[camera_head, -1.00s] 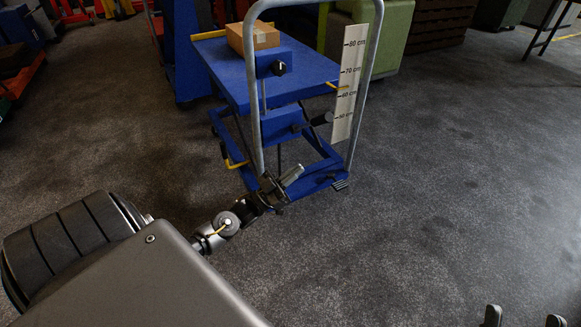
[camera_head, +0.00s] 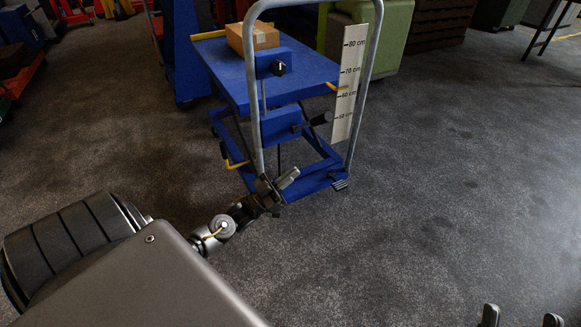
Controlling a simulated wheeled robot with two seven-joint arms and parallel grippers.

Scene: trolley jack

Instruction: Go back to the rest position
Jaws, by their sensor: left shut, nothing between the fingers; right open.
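My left gripper (camera_head: 283,184) is at the end of the arm that comes in from the lower left. It is shut and empty, at the near lower corner of the blue trolley jack (camera_head: 238,83), close to the foot of its grey handle (camera_head: 371,70). I cannot tell whether it touches the frame. My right gripper (camera_head: 520,318) shows only as two dark fingertips at the bottom right edge. They are apart, with bare floor between them.
A cardboard box (camera_head: 262,38) sits on the blue platform. A white height scale (camera_head: 348,90) stands at its right side. A green container (camera_head: 393,35) and dark stacked pallets (camera_head: 440,22) are behind. The dark floor (camera_head: 450,190) at the right is clear.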

